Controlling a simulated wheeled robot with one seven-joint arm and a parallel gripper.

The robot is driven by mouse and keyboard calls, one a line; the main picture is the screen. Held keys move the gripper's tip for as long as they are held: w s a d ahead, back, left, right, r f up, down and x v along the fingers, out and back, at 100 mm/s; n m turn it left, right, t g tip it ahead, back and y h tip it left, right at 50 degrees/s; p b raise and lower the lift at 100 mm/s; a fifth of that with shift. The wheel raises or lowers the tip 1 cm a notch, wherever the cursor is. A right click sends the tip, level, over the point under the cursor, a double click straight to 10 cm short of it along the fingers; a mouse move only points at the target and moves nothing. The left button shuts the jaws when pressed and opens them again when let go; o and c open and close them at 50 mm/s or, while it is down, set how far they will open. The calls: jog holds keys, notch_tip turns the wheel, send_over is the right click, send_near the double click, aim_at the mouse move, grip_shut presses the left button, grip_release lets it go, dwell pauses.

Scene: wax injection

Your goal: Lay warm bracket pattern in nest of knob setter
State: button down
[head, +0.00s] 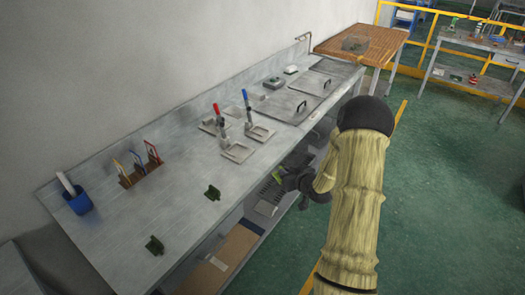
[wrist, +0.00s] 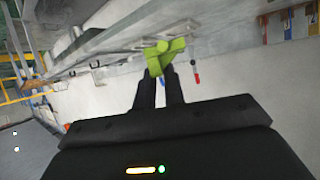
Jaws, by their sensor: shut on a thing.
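My gripper (wrist: 160,76) is shut on a bright lime-green bracket pattern (wrist: 166,54), which sits across its fingertips in the wrist view. In the head view, my gripper (head: 284,179) is beside the bench's front edge, apart from the setters, with a bit of green showing at its tip. Two lever devices stand on the bench: one with a red handle (head: 216,109) and one with a blue handle (head: 246,98). Each has a square, shallow metal nest in front, the red one's (head: 238,152) and the blue one's (head: 261,132). Both nests look empty. I cannot tell which is the knob setter.
Two dark green brackets lie on the near bench top, one here (head: 213,192) and one here (head: 154,245). A rack of coloured frames (head: 140,167) and a blue cup (head: 77,199) stand at left. Lidded metal wells (head: 291,104) lie beyond the setters. Shelves are under the bench.

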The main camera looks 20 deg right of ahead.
jog(key=s+a+r+n+g+y+p, duration=0.2)
jog(key=s+a+n+g+y+p, duration=0.6)
jog(key=s+a, duration=0.6)
jog(key=s+n+y+p, duration=0.2)
jog(key=s+n+p, duration=0.1)
jog(key=n, duration=0.1)
jog(key=shift+a+g, duration=0.4)
jog(key=shift+d, duration=0.15)
